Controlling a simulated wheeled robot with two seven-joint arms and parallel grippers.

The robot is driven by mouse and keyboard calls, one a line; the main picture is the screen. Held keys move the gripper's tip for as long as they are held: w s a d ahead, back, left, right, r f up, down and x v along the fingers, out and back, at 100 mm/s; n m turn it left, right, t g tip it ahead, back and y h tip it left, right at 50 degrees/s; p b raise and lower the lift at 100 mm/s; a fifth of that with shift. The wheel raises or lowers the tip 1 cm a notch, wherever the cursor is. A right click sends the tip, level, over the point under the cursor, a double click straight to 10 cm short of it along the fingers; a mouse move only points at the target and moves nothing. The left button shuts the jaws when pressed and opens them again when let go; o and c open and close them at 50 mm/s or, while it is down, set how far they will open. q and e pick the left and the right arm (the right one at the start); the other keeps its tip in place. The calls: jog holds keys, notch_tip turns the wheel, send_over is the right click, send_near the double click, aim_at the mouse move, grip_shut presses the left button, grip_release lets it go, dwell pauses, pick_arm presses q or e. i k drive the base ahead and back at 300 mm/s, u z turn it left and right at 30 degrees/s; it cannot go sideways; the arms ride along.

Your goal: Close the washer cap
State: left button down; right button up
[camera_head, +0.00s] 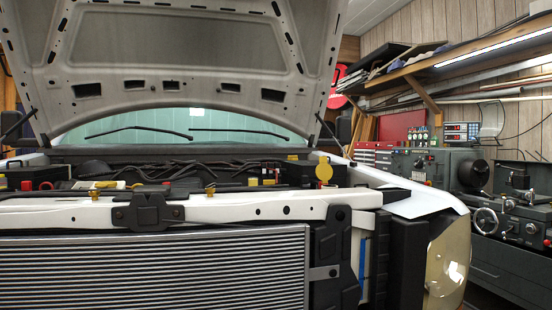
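A round yellow cap (324,172), which looks like the washer cap, stands up on edge at the right end of the engine bay. Its flat face is turned towards me, so it looks flipped open. The filler opening is too small or hidden to make out. Neither my left nor my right gripper is in view.
The truck's white front crossmember (240,211) and radiator (155,270) lie between me and the engine bay. The raised hood (190,50) hangs above. A black box (298,173) is left of the cap, and the white fender (425,200) is right. A lathe (515,215) stands far right.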

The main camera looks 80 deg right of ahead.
aim_at(323, 171)
jog(key=k, duration=0.65)
jog(key=z, duration=0.8)
